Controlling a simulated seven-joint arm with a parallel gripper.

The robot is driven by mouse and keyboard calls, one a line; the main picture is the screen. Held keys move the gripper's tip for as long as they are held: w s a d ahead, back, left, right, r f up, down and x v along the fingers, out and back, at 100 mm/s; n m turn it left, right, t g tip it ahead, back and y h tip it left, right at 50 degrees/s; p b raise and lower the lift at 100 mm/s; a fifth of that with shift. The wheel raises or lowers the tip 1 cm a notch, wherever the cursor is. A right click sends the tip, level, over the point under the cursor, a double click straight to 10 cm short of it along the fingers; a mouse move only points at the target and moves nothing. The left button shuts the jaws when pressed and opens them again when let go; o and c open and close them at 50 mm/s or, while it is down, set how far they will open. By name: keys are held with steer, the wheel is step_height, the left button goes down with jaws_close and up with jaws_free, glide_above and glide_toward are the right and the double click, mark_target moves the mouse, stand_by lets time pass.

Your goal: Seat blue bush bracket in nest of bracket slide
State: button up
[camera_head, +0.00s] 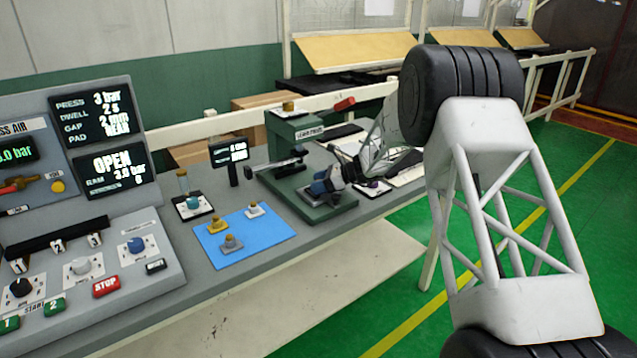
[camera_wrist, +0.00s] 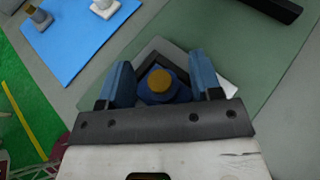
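The blue bush bracket (camera_wrist: 158,92) has a blue body and a brass-coloured bush on top. The dark angular nest (camera_wrist: 150,51) shows beyond and around the bracket, on the green base (camera_wrist: 248,62) of the bracket slide. The bracket is over the nest; its underside is hidden, so I cannot tell whether it touches. In the head view my gripper (camera_head: 326,187) is low over the green slide base (camera_head: 312,212).
A small display (camera_head: 230,152) and a green press stand (camera_head: 292,135) rise behind. A control panel (camera_head: 85,265) fills the left.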

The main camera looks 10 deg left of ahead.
steer(key=shift+r, duration=0.15)
steer(key=v, duration=1.2)
stand_by(0.9)
steer(key=s+d+r+n+h, duration=0.25)
steer(key=s+d+r, duration=0.2)
steer(key=s, duration=0.55)
steer(key=s+d+r+n+h, duration=0.25)
steer(key=s+r, duration=0.35)
steer(key=s, duration=0.4)
steer(key=s+d+r+n+h, duration=0.2)
steer(key=s+d+r+n, duration=0.25)
steer(key=s, duration=0.55)
steer(key=s+d+n+t+h, duration=0.1)
steer(key=s+d+n+h, duration=0.1)
steer(key=s, duration=0.9)
steer(key=s+d+f+n+h, duration=0.1)
steer(key=s+d, duration=0.4)
steer(key=s, duration=0.6)
steer(key=s+d+f+n+t+h, duration=0.1)
steer(key=s+d+n+h, duration=0.2)
steer(key=s, duration=0.7)
steer(key=shift+s+d+n+t+h, duration=0.35)
steer(key=shift+d+n, duration=0.35)
steer(key=shift+n, duration=0.45)
